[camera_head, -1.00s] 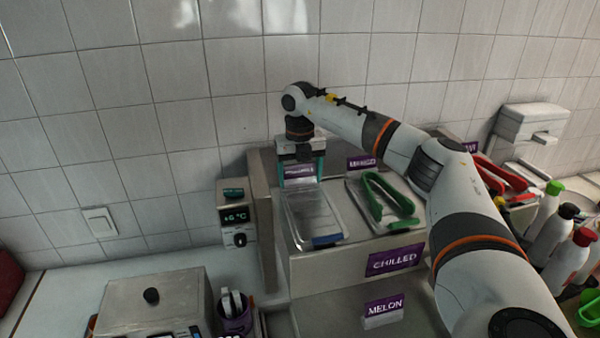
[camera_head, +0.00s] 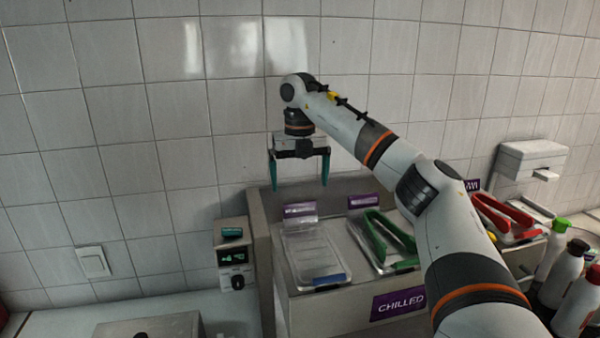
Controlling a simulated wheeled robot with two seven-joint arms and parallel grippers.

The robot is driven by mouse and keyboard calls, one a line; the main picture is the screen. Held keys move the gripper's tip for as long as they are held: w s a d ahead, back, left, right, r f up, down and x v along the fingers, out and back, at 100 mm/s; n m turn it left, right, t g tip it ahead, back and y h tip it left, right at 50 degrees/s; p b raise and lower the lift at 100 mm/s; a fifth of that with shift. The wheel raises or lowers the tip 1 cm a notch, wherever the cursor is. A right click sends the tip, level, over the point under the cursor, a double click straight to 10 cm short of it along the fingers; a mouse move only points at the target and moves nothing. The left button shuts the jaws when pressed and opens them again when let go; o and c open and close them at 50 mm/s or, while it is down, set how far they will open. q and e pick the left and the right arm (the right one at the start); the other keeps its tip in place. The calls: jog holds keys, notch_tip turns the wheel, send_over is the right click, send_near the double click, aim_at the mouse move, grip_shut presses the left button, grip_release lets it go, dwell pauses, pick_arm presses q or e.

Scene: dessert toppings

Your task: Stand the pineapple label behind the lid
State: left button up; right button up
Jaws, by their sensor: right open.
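The pineapple label (camera_head: 299,210), a small purple sign with lettering too small to read, stands upright behind the clear lid (camera_head: 313,257). The lid lies on the left compartment of the steel chilled unit and has a blue strip at its front right. My right gripper (camera_head: 299,187) is open and empty, its two teal fingers pointing down just above the label, one to each side. A gap shows between the fingertips and the label. My left gripper is not in view.
A second purple label (camera_head: 361,201) stands behind the neighbouring lid, where green tongs (camera_head: 388,238) lie. Red tongs (camera_head: 503,213) and several bottles (camera_head: 552,247) are at the right. A temperature display (camera_head: 233,255) stands left of the unit. The tiled wall is close behind.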

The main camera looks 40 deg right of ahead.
jog(key=shift+s+r+p, duration=0.1)
jog(key=shift+r+p, duration=0.25)
jog(key=shift+r, duration=1.45)
jog(key=shift+f, duration=0.1)
